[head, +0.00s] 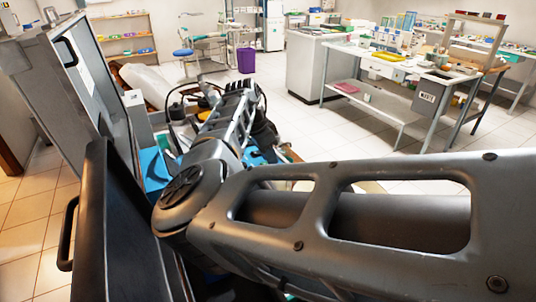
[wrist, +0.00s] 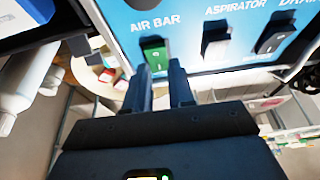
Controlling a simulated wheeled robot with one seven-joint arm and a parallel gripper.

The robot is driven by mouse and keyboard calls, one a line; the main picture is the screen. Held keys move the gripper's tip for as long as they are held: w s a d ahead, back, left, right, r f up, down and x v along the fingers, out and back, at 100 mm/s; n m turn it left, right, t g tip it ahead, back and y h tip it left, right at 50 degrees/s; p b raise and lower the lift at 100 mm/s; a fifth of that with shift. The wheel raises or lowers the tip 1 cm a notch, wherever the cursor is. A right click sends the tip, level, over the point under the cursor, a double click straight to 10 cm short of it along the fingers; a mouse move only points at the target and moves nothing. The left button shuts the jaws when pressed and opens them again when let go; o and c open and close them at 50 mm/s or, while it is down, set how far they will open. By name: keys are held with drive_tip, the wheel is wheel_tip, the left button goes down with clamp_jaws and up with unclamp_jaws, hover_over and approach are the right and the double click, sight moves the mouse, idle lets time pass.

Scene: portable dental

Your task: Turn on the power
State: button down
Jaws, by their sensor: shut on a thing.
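In the wrist view a blue panel (wrist: 185,20) carries a green rocker switch (wrist: 154,54) below the words AIR BAR. A grey switch (wrist: 216,44) under ASPIRATOR and a dark switch (wrist: 272,42) stand to its right. No label reading power is legible. My gripper (wrist: 160,72) is at the green switch, with its two dark fingers just below and to either side of it. The jaws are shut on the switch, though the exact contact is hard to see. In the head view my arm covers much of the unit, and blue surface (head: 152,168) shows beside it.
An open grey case lid (head: 95,80) rises at the left, with a black handled panel (head: 105,225) near me. A white bottle (wrist: 22,85) is left of my gripper. A workbench (head: 400,62) and purple bin (head: 246,60) stand farther off; tiled floor between is clear.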

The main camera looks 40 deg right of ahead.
drive_tip(key=shift+d+t+y+p, duration=0.25)
drive_tip(key=shift+t+y+p, duration=0.2)
drive_tip(key=shift+y, duration=0.65)
drive_tip(key=c, duration=1.2)
unclamp_jaws()
drive_tip(key=shift+s, duration=0.1)
drive_tip(key=shift+c, duration=0.2)
wheel_tip(320, 180, up, 8)
drive_tip(key=b, duration=0.1)
drive_tip(key=shift+a+f, duration=0.2)
drive_tip(key=shift+a, duration=0.25)
